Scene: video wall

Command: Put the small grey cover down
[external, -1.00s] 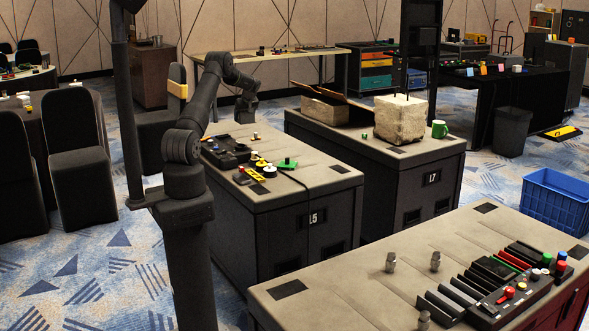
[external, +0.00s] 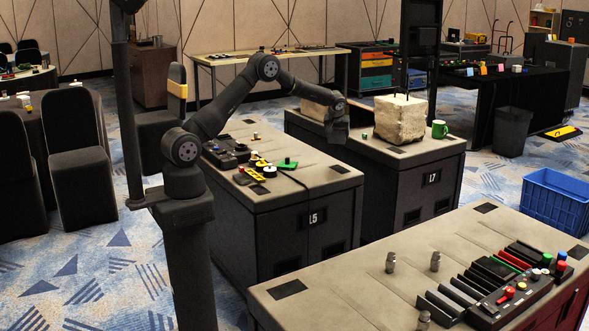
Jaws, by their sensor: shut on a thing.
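My gripper (external: 338,138) points down at the end of my outstretched arm, in front of the L7 case (external: 431,180) as seen from this camera. It is shut on the small grey cover. The cover is too small and dark to make out apart from the fingers. The gripper overlaps the left front part of the L7 case top and the open box there. I cannot tell how high it is above the surface.
The open cardboard box (external: 314,108), a pale stone block (external: 399,120) and a green mug (external: 439,129) stand on the L7 case. The L5 case (external: 305,176) bears several small dark, yellow and green parts. A narrow gap parts the cases.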

